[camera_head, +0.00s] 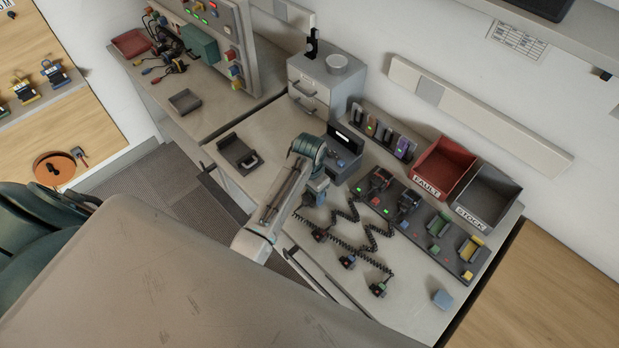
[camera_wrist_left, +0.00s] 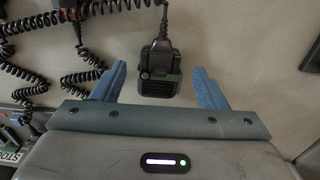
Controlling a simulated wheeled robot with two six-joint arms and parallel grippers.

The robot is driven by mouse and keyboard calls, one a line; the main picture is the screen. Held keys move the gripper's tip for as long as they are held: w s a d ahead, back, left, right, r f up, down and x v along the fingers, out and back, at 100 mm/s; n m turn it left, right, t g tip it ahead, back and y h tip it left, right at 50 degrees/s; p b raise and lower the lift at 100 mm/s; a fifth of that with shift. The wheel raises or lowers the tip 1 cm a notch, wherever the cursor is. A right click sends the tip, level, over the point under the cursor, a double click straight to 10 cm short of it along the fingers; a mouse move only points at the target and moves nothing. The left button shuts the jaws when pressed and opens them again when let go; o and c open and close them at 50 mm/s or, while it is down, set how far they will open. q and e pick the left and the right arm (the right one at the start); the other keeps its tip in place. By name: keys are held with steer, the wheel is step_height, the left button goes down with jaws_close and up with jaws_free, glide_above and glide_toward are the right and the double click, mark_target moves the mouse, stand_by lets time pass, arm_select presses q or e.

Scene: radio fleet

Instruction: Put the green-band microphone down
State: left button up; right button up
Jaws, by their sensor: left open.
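The green-band microphone (camera_wrist_left: 160,68) is a black handset with a green band, seen in the left wrist view with its cord running up from it. My left gripper (camera_head: 314,196) is open, its two blue fingers (camera_wrist_left: 205,90) on either side of the microphone with gaps showing on both sides. In the head view the gripper is over the bench, left of the corded radios, and my arm hides part of that spot. I cannot tell there which handset has the green band. My right gripper is not in view.
Several corded handsets (camera_head: 347,262) lie on the bench (camera_head: 415,312) in front of the radio row (camera_head: 381,181). A red FAULT bin (camera_head: 440,166) and a grey STOCK bin (camera_head: 487,193) stand at the back right.

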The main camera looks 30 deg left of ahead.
mark_target(310, 197)
arm_select(q)
step_height(310, 197, up, 9)
steer(key=b, duration=0.1)
steer(key=shift+b, duration=0.4)
stand_by(0.6)
stand_by(0.3)
